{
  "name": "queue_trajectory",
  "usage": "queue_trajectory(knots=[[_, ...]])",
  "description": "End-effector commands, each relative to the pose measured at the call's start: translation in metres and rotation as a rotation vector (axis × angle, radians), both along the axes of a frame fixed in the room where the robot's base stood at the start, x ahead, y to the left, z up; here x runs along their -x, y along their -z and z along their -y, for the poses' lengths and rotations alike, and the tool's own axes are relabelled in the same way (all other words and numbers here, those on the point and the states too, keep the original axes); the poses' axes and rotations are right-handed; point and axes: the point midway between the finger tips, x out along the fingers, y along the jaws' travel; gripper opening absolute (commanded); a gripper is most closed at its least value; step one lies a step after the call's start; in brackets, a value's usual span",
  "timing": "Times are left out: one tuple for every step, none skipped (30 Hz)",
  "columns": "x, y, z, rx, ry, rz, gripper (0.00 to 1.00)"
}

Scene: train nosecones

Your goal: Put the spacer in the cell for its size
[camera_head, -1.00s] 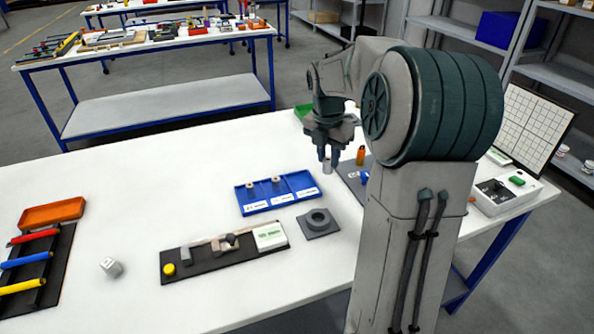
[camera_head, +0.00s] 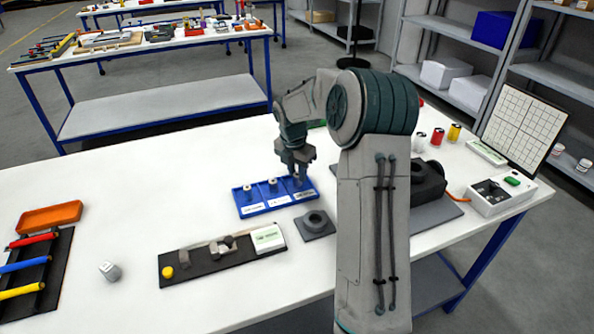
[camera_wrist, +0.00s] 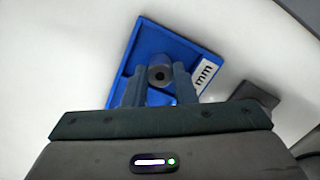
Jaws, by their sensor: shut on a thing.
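My gripper (camera_head: 299,178) is over the right-hand cell of the blue three-cell tray (camera_head: 238,203), with its fingertips low at the cell. In the wrist view my gripper (camera_wrist: 160,71) is shut on the grey cylindrical spacer (camera_wrist: 160,77), which has a dark centre hole. The blue tray (camera_wrist: 150,32) lies beneath it, with part of a label ending in "mm" beside the cell. Whether the spacer touches the tray floor I cannot tell. In the head view the fingers hide the spacer. Similar small spacers stand in the left cell (camera_head: 247,189) and middle cell (camera_head: 272,184).
A grey block with a round ring (camera_head: 315,224) sits just in front of the tray. A dark part (camera_head: 428,181) on a mat stands to the right.

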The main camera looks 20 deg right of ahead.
Motion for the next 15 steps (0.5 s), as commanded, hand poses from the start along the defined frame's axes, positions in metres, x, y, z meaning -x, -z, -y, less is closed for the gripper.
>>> queue_trajectory(knots=[[-0.0002,-0.0004,0.0000,0.001,0.000,0.002,0.00],[-0.0003,-0.0006,0.0001,0.001,0.000,0.002,0.00],[-0.0003,-0.0007,0.0001,0.001,0.000,0.002,0.00],[-0.0003,-0.0006,0.0001,0.001,0.000,0.002,0.00],[-0.0002,-0.0007,0.0001,0.001,0.000,0.002,0.00],[-0.0002,-0.0004,0.0002,0.000,0.000,0.001,0.00],[-0.0002,0.0002,0.0001,0.000,0.000,0.001,0.00],[-0.0002,0.0011,0.0001,0.000,0.000,0.001,0.00],[-0.0001,0.0025,0.0002,0.000,0.000,0.001,0.00],[-0.0001,0.0034,0.0000,0.000,-0.001,0.001,0.00],[-0.0002,0.0025,0.0001,0.001,0.000,0.002,0.33],[-0.0001,0.0024,0.0002,0.001,0.000,0.002,0.44],[-0.0001,0.0024,0.0002,0.001,0.000,0.002,0.46],[-0.0001,0.0024,0.0002,0.001,0.000,0.002,0.46],[-0.0001,0.0024,0.0002,0.001,0.000,0.002,0.46]])
